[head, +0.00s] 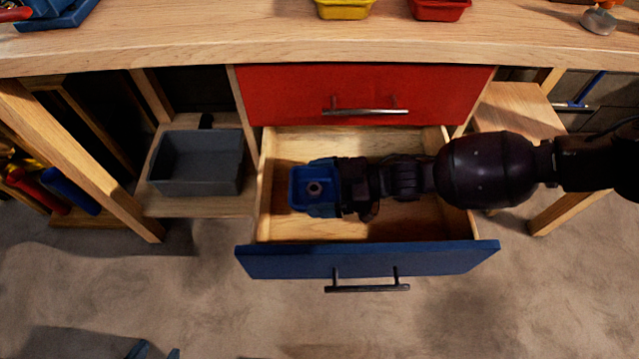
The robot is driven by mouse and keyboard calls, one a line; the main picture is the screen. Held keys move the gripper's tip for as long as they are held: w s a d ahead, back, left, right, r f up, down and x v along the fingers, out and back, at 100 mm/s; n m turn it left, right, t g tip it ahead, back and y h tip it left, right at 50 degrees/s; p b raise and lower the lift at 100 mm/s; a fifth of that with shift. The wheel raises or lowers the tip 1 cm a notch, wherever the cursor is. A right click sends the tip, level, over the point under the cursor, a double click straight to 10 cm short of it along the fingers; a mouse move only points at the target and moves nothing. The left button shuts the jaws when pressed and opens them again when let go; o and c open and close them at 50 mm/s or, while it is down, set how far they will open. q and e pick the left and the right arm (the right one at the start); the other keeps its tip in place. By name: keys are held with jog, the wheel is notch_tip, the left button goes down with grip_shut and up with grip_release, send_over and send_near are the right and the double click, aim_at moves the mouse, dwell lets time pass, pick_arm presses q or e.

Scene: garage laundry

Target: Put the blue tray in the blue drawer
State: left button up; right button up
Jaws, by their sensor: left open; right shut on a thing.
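The small blue tray (298,197) is inside the open blue drawer (365,260), in its left half. A small round grey thing shows in the tray's middle. My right gripper (340,187) comes in from the right over the drawer and is shut on the tray's right side. I cannot tell whether the tray touches the drawer floor. The drawer is pulled out, with its blue front and black handle toward me.
A shut red drawer (365,90) is above the blue one. A grey bin (198,163) stands on a low shelf at the left. Yellow (344,8) and red (438,9) trays sit on the wooden worktop (210,35). The floor in front is clear.

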jog(key=shift+f, duration=0.4)
jog(key=shift+s+f, duration=0.1)
jog(key=shift+f, duration=0.2)
jog(key=o, duration=0.5)
pick_arm(q)
jog(key=shift+w+d+r, duration=0.1)
jog(key=shift+w, duration=0.05)
pick_arm(e)
jog(key=shift+o, duration=0.7)
jog(key=shift+s+f, duration=0.1)
jog(key=shift+f, duration=0.1)
jog(key=shift+r, duration=0.5)
pick_arm(q)
jog(key=shift+s+a+p, duration=0.25)
jog(key=shift+s+p, duration=0.1)
jog(key=shift+p, duration=0.4)
pick_arm(e)
jog(key=d+r, duration=0.1)
jog(key=d, duration=0.6)
jog(key=shift+w+d+r, duration=0.2)
jog(key=shift+r, duration=0.2)
pick_arm(q)
jog(key=shift+w+r, duration=0.1)
jog(key=shift+w, duration=0.1)
